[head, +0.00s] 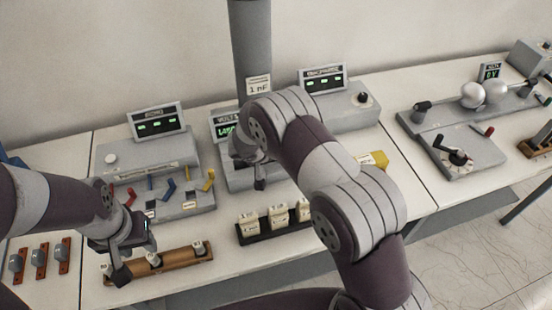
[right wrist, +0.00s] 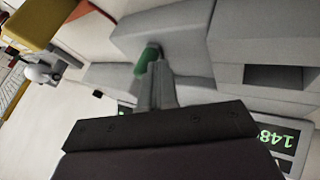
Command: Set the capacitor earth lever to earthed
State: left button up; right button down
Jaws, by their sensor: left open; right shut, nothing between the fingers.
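A tall grey capacitor column (head: 252,45) with a "1 nF" label (head: 258,86) rises from a grey base box (head: 236,181). In the right wrist view a short green knob or handle (right wrist: 147,58) shows against a grey housing (right wrist: 168,38); it may be the capacitor earth lever. My right gripper (right wrist: 155,88) is shut and empty, its fingertips right beside the green piece; I cannot tell whether they touch. In the head view my right gripper (head: 260,178) is at the base box, and my arm hides the lever. My left gripper (head: 132,262) is open above a wooden rack.
A switch panel (head: 150,185) with red, blue and yellow levers stands at the left. The wooden rack (head: 172,262) and a dark rack of white blocks (head: 272,228) lie at the front. A sphere-gap unit (head: 480,105) stands at the right. A yellow block (head: 378,159) lies behind my right forearm.

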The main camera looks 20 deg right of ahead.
jog(key=shift+s+d+f+n+t+y+b, duration=0.2)
jog(key=shift+d+n+t+y+b, duration=0.45)
jog(key=shift+b, duration=1.25)
jog(key=shift+s+d+f+n+t+y+b, duration=0.15)
jog(key=shift+s+d+n+b, duration=0.3)
jog(key=shift+n+b, duration=1)
jog(key=shift+s+d+n+t+y+b, duration=0.15)
jog(key=shift+d+n+t+y+b, duration=0.35)
jog(key=shift+b, duration=1.9)
jog(key=shift+d+r+n+b, duration=0.3)
jog(key=shift+d+n+b, duration=0.1)
jog(key=shift+d+b, duration=0.55)
jog(key=shift+a, duration=0.1)
